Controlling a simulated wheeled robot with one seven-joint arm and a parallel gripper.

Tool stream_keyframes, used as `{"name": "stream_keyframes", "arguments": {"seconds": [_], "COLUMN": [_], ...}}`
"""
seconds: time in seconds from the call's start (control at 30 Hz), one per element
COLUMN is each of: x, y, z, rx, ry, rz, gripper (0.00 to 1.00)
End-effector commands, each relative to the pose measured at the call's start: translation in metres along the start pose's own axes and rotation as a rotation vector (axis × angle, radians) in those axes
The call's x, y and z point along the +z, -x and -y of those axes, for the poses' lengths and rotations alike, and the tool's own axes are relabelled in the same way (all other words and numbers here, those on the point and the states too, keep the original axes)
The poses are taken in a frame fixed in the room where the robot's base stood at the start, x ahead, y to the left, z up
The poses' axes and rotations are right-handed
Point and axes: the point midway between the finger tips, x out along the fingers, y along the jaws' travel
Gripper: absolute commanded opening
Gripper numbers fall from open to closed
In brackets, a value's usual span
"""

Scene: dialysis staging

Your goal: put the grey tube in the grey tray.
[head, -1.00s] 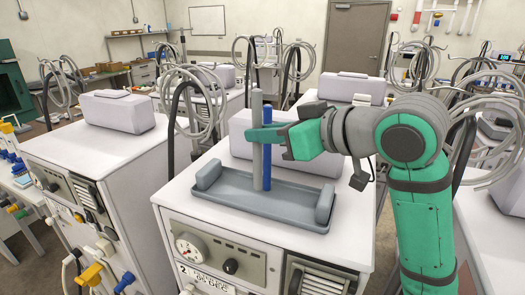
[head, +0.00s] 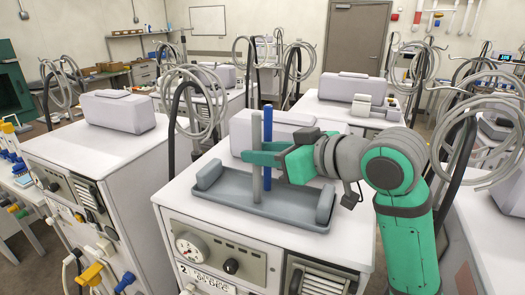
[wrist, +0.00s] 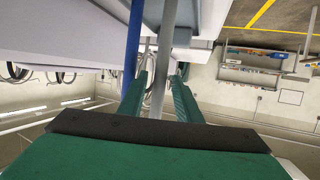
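The grey tube (head: 257,128) is upright over the grey tray (head: 225,204), its lower end just at or above the tray floor; I cannot tell whether it touches. In the wrist view the grey tube (wrist: 160,75) passes between the two green fingers (wrist: 160,85). A blue tube (head: 267,128) stands upright in the tray just behind and right of the grey one; it also shows beside the fingers in the wrist view (wrist: 132,50).
The tray lies on a white machine (head: 180,192) with a raised white box (head: 240,130) behind it. Another white machine (head: 75,150) stands to the left. Coiled hoses (head: 190,100) hang close behind. The tray floor left of the tubes is clear.

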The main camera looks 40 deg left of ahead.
Motion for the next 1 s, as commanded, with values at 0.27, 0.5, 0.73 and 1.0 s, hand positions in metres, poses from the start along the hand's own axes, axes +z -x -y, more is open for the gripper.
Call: {"name": "stream_keyframes", "arguments": {"seconds": [0.27,0.5,0.73,1.0], "x": [0.000,-0.004,-0.004,-0.003], "y": [0.001,0.018,0.064,0.108], "z": [-0.001,0.000,-0.001,-0.001], "rx": [0.002,0.001,0.002,0.002], "ry": [-0.001,0.000,0.000,0.000], "rz": [0.000,-0.001,-0.002,0.000], "gripper": [0.32,0.32,0.32,0.32]}}
